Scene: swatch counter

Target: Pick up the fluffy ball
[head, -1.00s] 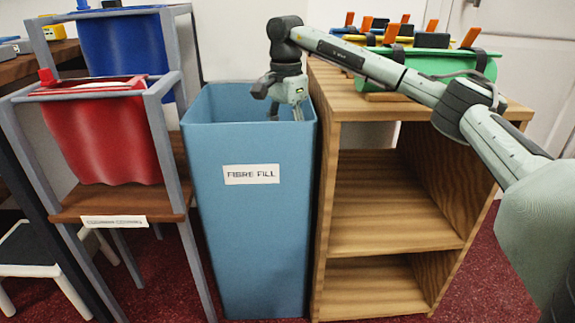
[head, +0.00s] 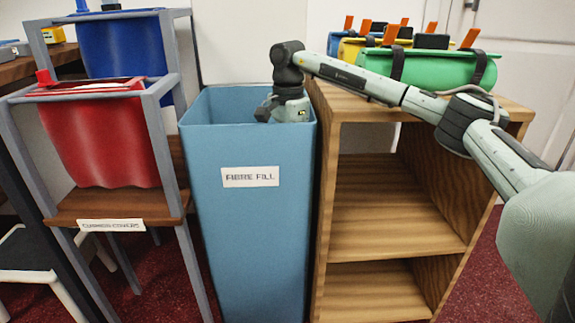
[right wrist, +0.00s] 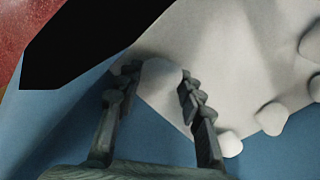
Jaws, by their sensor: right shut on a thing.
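The tall blue bin (head: 247,240) labelled "FIBRE FILL" stands in the middle of the head view. My right gripper (right wrist: 158,82) reaches down into it; in the head view only its upper part shows above the front rim, and the fingers are hidden. In the right wrist view its fingers are shut on a pale fluffy ball (right wrist: 160,76) between the tips. Several other white fluffy balls (right wrist: 270,118) lie to the right in that view, inside the bin. My left gripper is not in view.
A wooden shelf unit (head: 390,215) stands close on the bin's right, with green (head: 430,69), yellow and blue rolls on top. A grey frame with a red cloth holder (head: 100,140) is on the left, a blue one (head: 125,45) behind it. The bin's walls surround the gripper.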

